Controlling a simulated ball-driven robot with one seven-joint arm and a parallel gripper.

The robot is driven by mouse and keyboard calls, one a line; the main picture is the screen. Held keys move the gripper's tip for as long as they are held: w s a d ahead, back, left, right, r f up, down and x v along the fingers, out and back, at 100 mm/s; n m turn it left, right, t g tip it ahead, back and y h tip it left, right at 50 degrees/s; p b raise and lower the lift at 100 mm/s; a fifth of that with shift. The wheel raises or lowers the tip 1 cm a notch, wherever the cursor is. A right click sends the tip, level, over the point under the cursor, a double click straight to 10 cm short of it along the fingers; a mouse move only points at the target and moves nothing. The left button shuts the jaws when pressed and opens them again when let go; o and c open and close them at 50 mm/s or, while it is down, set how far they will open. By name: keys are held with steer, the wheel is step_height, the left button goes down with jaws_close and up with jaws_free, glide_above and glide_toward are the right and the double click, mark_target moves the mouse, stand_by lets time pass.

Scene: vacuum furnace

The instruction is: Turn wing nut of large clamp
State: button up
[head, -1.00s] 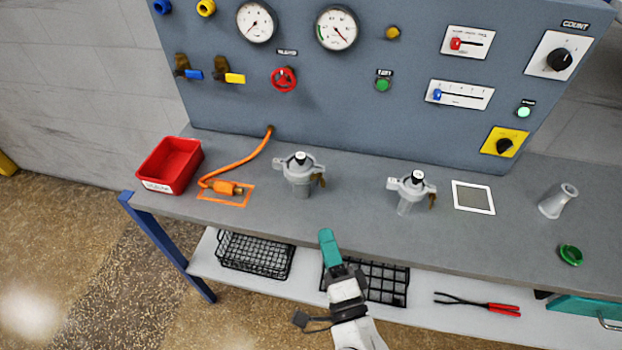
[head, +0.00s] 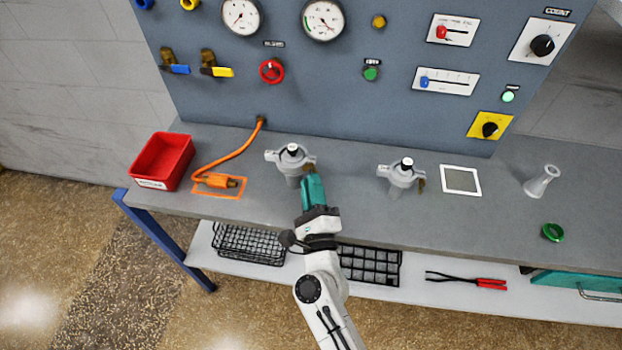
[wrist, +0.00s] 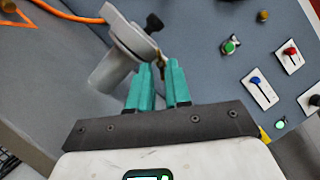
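The left clamp (head: 292,156) is a grey ring with a black-knobbed cap around a grey pipe stub on the bench; it looks the larger of two. Its brass wing nut (head: 311,168) is on its right side, partly hidden by my gripper. My gripper (head: 311,180) has teal fingers and reaches up to that wing nut. In the wrist view, the fingers (wrist: 160,72) are apart with a narrow gap. The brass wing nut (wrist: 162,60) shows at the fingertips, in line with the gap; I cannot tell whether they touch it. The clamp (wrist: 136,38) is just beyond.
A similar, smaller clamp (head: 402,172) stands to the right. An orange hose (head: 228,155) and a red bin (head: 162,160) lie left. A panel (head: 330,90) with gauges and valves rises behind.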

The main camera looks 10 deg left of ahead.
steer(key=shift+x, duration=0.85)
steer(key=shift+c, duration=0.2)
jaws_close()
